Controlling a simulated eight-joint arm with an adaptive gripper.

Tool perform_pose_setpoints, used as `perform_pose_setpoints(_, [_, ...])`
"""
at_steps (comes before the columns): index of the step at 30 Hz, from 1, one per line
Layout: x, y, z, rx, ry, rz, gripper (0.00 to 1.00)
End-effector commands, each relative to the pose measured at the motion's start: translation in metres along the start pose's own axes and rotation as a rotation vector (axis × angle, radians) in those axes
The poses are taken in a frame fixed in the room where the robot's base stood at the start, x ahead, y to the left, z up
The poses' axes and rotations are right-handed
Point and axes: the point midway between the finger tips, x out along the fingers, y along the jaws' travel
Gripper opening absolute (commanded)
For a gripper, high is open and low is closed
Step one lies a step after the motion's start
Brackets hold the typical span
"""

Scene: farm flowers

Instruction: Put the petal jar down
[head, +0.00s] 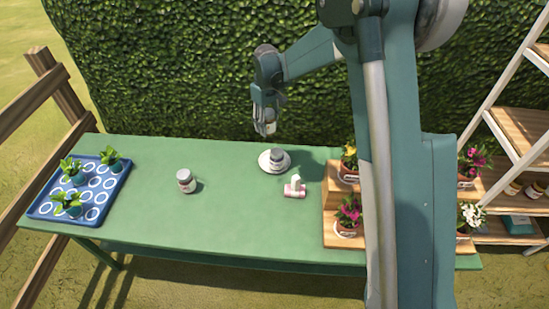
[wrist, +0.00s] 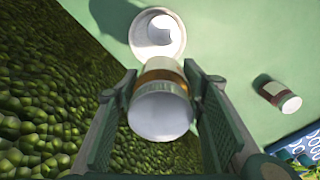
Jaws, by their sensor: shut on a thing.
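My gripper (head: 264,110) is shut on the petal jar (head: 269,126) and holds it in the air above the back of the green table. In the wrist view the petal jar (wrist: 160,112) sits between the two fingers (wrist: 161,105), its white round end toward the camera. A brown band and a pale label show on its side. The head view shows the jar apart from the table, above and slightly left of a white saucer (head: 263,165). The saucer also shows in the wrist view (wrist: 178,50).
Another jar (head: 186,180) stands on the table (head: 225,220), left of the saucer. A small pink-and-white item (head: 294,187) lies right of centre. A blue tray (head: 42,208) with seedlings is at left. A wooden stand (head: 329,212) holds potted flowers at right. A hedge (head: 170,70) rises behind.

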Motion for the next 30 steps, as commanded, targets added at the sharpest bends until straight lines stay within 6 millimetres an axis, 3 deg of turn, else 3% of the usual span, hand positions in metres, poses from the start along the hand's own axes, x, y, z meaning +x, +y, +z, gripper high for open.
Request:
perform_pose_setpoints(6, [-0.005,0.017,-0.006,0.041,0.000,0.000,0.24])
perform_pose_setpoints(19, [-0.002,0.018,-0.006,0.042,0.000,0.000,0.24])
perform_pose_setpoints(30, [0.042,0.018,-0.006,0.042,0.000,0.000,0.24])
